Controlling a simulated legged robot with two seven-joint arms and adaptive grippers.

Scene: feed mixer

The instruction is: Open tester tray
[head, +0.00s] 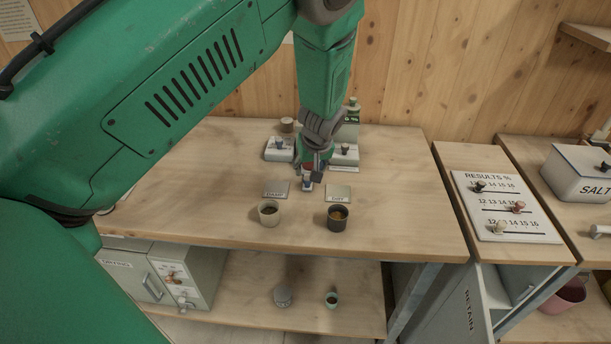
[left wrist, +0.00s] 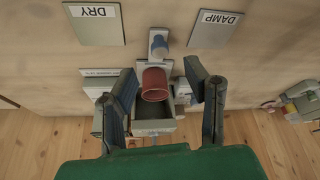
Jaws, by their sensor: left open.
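The tester stands toward the back of the table, mostly hidden by my arm in the head view. In the left wrist view a grey open-topped box (left wrist: 154,125), apparently the tester tray, lies between my fingers, with a red cup-like part (left wrist: 154,84) above it. My left gripper (head: 313,174) is low over the tester. In the left wrist view its fingers (left wrist: 160,88) are apart on either side of the red part, with no clear contact. My right gripper is out of view.
The DAMP card (head: 276,189) and DRY card (head: 338,192) lie in front, with a pale cup (head: 269,213) and a dark cup (head: 338,217). A results board (head: 506,206) is at right. The table's right part is clear.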

